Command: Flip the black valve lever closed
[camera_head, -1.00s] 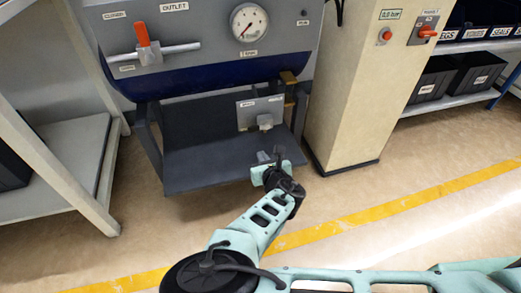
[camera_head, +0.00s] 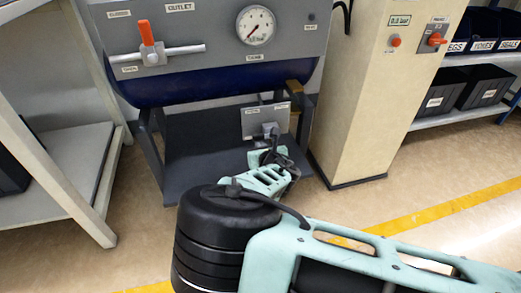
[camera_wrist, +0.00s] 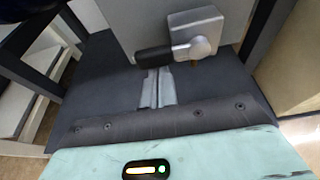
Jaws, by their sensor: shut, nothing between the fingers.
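The black valve lever (camera_wrist: 153,55) shows in the wrist view, reaching left from a silver hub on the grey valve body (camera_wrist: 196,30). The valve sits on a grey plate (camera_head: 249,120) low under the tank in the head view. My gripper (camera_wrist: 158,72) is shut and empty. In the wrist view its fingertips lie just below the lever in the picture; I cannot tell whether they touch it. In the head view my arm hides most of the lever, and the fingertips are hard to make out there.
A blue tank with a grey panel (camera_head: 220,30), gauge (camera_head: 255,25) and orange-handled lever (camera_head: 147,34) stands above the dark lower shelf (camera_head: 190,150). A cream cabinet (camera_head: 360,110) stands close on the right. A grey rack (camera_head: 60,170) stands at left.

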